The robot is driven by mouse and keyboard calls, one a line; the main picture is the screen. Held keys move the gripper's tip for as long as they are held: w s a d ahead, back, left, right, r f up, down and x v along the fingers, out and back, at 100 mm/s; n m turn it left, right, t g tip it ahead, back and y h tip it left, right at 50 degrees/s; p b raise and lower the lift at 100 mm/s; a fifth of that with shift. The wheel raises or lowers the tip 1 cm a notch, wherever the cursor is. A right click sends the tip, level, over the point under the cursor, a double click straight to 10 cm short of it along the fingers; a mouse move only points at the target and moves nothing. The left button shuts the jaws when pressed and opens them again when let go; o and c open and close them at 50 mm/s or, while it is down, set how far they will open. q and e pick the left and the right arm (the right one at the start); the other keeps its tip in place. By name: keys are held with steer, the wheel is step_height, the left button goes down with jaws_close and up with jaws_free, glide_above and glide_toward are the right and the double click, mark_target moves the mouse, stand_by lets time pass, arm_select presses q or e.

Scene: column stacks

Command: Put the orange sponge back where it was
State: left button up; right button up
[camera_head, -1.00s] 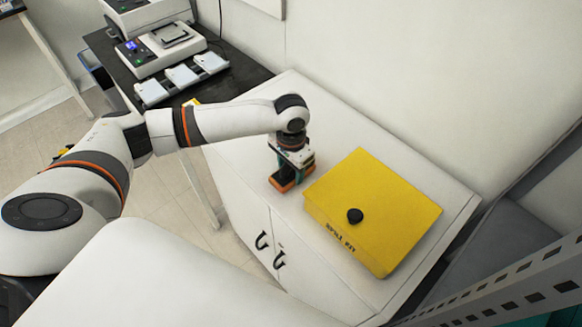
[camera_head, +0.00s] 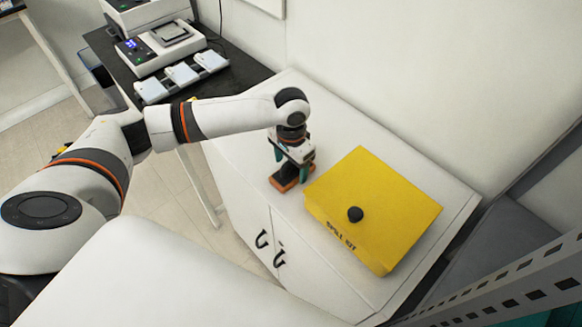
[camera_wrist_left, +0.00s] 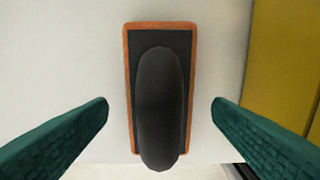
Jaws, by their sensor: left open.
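The orange sponge (camera_head: 284,184) has a dark top plate and a black rounded handle. It lies on the white cabinet top, left of the yellow box. In the left wrist view the sponge (camera_wrist_left: 128,90) lies flat between the fingers, with its handle in the middle. My left gripper (camera_head: 293,160) is right above it, pointing down. In the left wrist view its green fingers (camera_wrist_left: 160,118) are spread wide, with clear gaps to the sponge on both sides. My right gripper is not in view.
A yellow spill kit box (camera_head: 385,205) with a black knob stands close to the right of the gripper. The white cabinet top (camera_head: 335,128) is clear behind it. A dark table (camera_head: 240,75) with lab devices stands at the back left.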

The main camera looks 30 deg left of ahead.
arm_select(q)
step_height(320, 180, up, 10)
steer(key=shift+r+b, duration=0.25)
steer(key=shift+b, duration=0.25)
steer(key=shift+f, duration=0.1)
